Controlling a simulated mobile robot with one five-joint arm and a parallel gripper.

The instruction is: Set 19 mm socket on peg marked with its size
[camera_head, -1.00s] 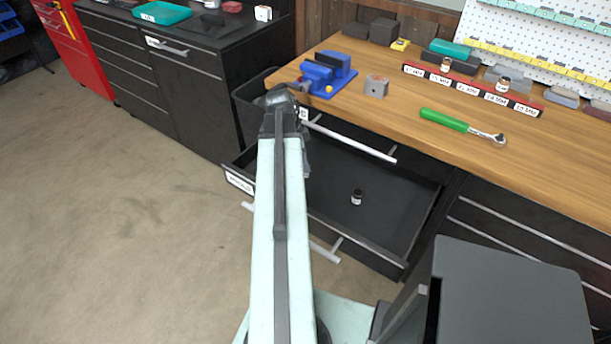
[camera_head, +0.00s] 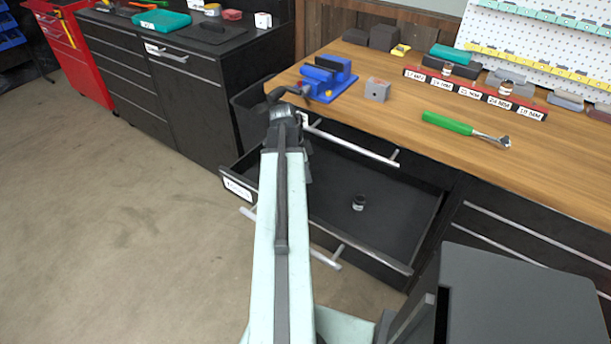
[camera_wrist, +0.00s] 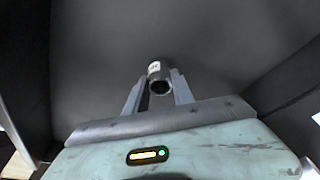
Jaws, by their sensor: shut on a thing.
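In the wrist view, my gripper (camera_wrist: 158,92) is shut on a dark metal socket (camera_wrist: 158,74) with a white label too small to read. The socket is tilted, with its open end toward the camera. Behind it are dark surfaces, apparently the drawer interior. In the head view my arm hides the gripper and this socket. The red peg rail (camera_head: 474,92) stands on the wooden bench with several white size labels, hard to read. Two sockets sit on it, one near the left (camera_head: 447,70) and one right of the middle (camera_head: 506,88).
The open black drawer (camera_head: 400,203) holds another dark socket (camera_head: 359,202). On the bench are a blue vise (camera_head: 325,80), a grey block (camera_head: 377,89) and a green-handled ratchet (camera_head: 463,129). Bench wood in front of the rail is mostly clear.

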